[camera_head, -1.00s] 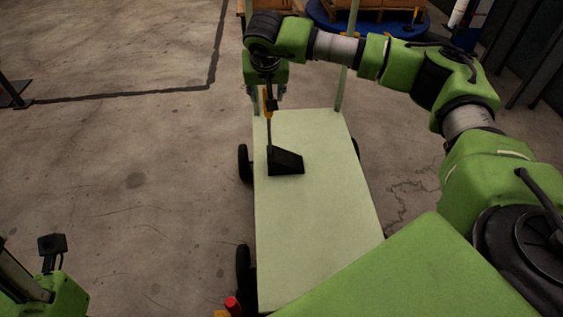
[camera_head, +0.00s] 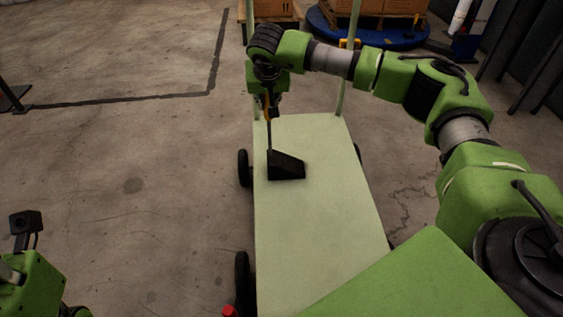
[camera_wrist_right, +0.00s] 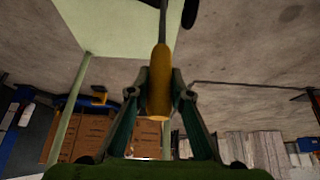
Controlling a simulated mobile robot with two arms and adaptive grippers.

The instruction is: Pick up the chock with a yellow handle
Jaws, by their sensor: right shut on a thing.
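The chock (camera_head: 286,166) is a black wedge with a thin upright rod topped by a yellow handle (camera_head: 267,107). The wedge appears to rest on the pale green cart deck (camera_head: 315,220), near its far left edge. My right gripper (camera_head: 268,101) is above the wedge and shut on the handle. In the right wrist view, the yellow handle (camera_wrist_right: 159,70) lies between the two fingers (camera_wrist_right: 160,95), with the rod running up from it. Part of my left arm shows at the lower left; its fingers cannot be made out.
The cart has upright green posts (camera_head: 347,65) at its far end, close to my right wrist. Boxes on a pallet (camera_head: 385,8) stand on a blue round platform (camera_head: 400,38) behind. The deck in front of the wedge is clear, with open concrete floor left.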

